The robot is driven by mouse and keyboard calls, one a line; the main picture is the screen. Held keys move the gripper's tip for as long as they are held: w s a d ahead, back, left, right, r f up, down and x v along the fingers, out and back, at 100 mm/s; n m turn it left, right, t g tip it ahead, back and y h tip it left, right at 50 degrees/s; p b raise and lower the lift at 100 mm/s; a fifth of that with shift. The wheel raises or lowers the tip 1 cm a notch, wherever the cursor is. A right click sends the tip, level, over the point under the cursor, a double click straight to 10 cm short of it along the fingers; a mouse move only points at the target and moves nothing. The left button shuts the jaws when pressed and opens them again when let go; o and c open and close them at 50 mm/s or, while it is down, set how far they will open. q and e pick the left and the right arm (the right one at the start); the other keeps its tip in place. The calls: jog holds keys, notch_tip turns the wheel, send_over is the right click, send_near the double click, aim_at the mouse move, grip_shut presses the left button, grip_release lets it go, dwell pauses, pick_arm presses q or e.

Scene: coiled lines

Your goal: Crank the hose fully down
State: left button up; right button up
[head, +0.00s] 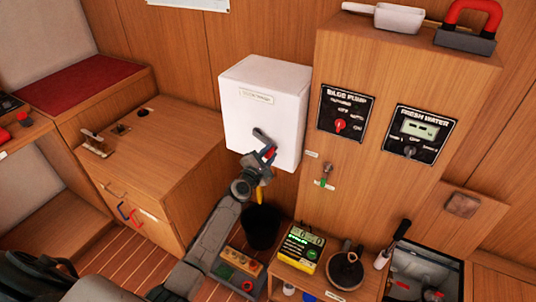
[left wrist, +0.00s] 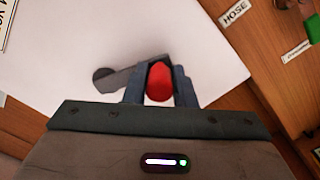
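A white box (head: 265,108) with a label is fixed to the wood wall. A grey crank (head: 262,136) is on its front, with a red knob (head: 269,153) at its end. In the left wrist view the crank arm (left wrist: 128,75) runs left from the red knob (left wrist: 159,82) to a dark pivot. My left gripper (head: 266,156) is at the crank; in its wrist view its fingers (left wrist: 160,88) close on both sides of the knob. A yellow piece, perhaps the hose end (head: 259,194), shows below the box, partly hidden by my arm. My right gripper is out of view.
A black bucket (head: 261,227) stands under the box. To the right is a cabinet with a bilge pump panel (head: 343,113), a fresh water panel (head: 417,133) and a small tap (head: 326,173). A green-yellow device (head: 299,247) sits on the low bench. A HOSE label (left wrist: 234,13) is beside the box.

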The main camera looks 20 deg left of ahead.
pick_arm(q)
jog(key=o, duration=0.3)
jog(key=shift+d+f, duration=0.1)
jog(key=shift+d, duration=0.05)
jog(key=shift+o, duration=0.5)
jog(key=shift+s, duration=0.1)
jog(key=shift+s, duration=0.3)
jog(key=s+p, duration=0.1)
jog(key=s, duration=0.9)
jog(key=shift+a+p, duration=0.3)
jog(key=shift+a, duration=0.05)
